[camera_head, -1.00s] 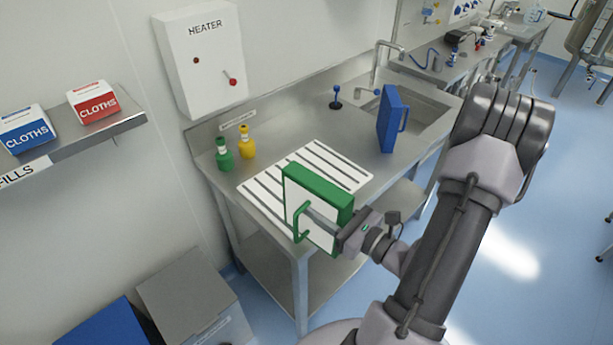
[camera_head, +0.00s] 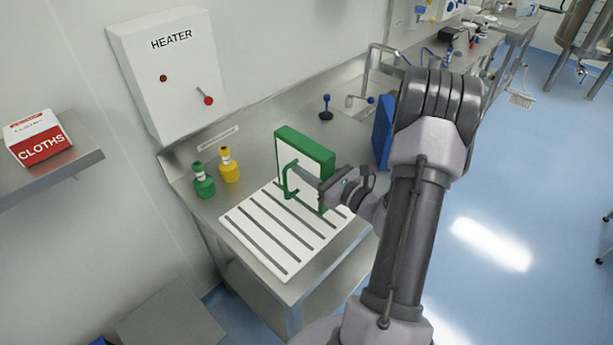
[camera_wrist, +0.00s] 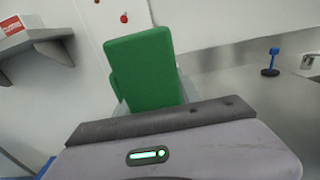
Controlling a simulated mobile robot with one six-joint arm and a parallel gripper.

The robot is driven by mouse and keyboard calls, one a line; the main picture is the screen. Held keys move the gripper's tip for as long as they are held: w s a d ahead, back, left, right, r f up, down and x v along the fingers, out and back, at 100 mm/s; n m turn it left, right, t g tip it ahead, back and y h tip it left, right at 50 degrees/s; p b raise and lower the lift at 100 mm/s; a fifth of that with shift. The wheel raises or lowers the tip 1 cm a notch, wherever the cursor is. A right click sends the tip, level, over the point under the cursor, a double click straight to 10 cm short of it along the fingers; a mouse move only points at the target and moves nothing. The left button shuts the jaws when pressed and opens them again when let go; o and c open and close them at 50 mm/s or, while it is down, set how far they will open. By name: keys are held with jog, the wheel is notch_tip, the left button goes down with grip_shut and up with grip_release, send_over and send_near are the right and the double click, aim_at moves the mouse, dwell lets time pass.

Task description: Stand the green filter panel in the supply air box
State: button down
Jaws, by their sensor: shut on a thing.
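The green filter panel (camera_head: 322,158) has a green frame, a white face and a green handle on that face. I cannot make out a supply air box in these frames.
A green bottle (camera_head: 204,186) and a yellow bottle (camera_head: 229,168) stand left of the panel. A blue panel (camera_head: 383,130) stands right, partly behind my arm. A blue-topped stopper (camera_head: 326,107) stands behind. The heater box (camera_head: 170,75) and a shelf (camera_head: 50,180) are on the wall.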

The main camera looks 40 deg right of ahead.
aim_at(297, 177)
jog(key=shift+w+f, duration=0.2)
jog(key=shift+w, duration=0.25)
jog(key=shift+d+f+b, duration=0.1)
jog(key=shift+f+b, duration=0.75)
jog(key=shift+f, duration=0.9)
jog(key=c, duration=0.8)
grip_release()
jog(key=shift+c, duration=0.2)
